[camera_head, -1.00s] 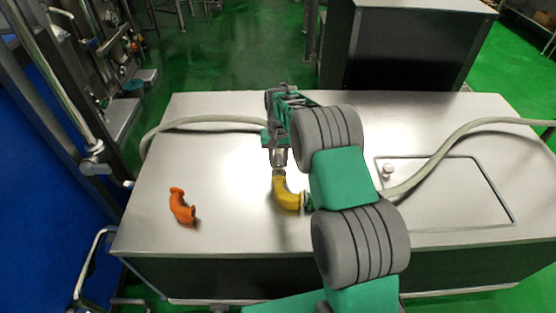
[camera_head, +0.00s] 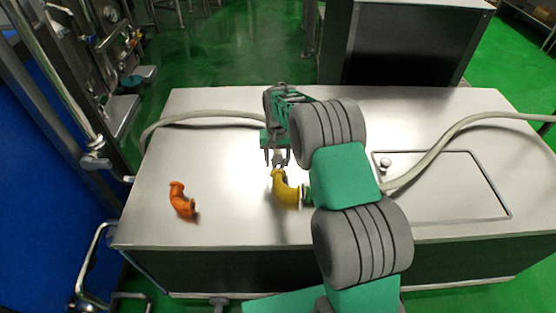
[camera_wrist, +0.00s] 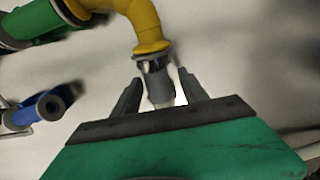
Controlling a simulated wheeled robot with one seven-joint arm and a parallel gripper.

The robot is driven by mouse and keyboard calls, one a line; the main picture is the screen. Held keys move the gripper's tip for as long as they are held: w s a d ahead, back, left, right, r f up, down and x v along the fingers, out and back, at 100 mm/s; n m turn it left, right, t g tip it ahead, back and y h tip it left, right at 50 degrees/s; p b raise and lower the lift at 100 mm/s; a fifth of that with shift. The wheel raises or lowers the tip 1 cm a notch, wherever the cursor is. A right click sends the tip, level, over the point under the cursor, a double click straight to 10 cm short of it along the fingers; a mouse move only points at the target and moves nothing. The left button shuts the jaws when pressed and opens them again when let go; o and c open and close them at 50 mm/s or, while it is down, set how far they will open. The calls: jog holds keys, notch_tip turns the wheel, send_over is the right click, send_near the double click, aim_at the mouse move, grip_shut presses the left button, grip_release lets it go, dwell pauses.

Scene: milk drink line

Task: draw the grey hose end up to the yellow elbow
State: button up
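The yellow elbow (camera_head: 286,192) lies on the steel table top; in the wrist view it (camera_wrist: 146,22) curves down from the top. The grey hose end (camera_wrist: 157,82) meets the elbow's flange in the wrist view, with no clear gap. My gripper (camera_head: 277,160) is above the table at the elbow's far side. In the wrist view its two fingers (camera_wrist: 160,88) stand apart on either side of the grey end, with room visible beside the right finger. The hose behind the end is hidden by my gripper.
An orange elbow (camera_head: 182,200) lies at the left on the table. A blue-ringed pipe end (camera_wrist: 48,105) shows in the wrist view.

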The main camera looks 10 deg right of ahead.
aim_at(277, 160)
jog(key=shift+o, duration=0.5)
jog(key=shift+d+r, duration=0.1)
notch_tip(277, 160, up, 8)
jog(key=shift+f, duration=0.2)
jog(key=s+r+n+t+p, duration=0.1)
jog(key=s+r+t+p, duration=0.1)
jog(key=s+r, duration=1.15)
jog(key=s+n+t, duration=0.1)
jog(key=s, duration=1.3)
jog(key=shift+s+f, duration=0.15)
jog(key=shift+f, duration=0.1)
jog(key=shift+c, duration=0.2)
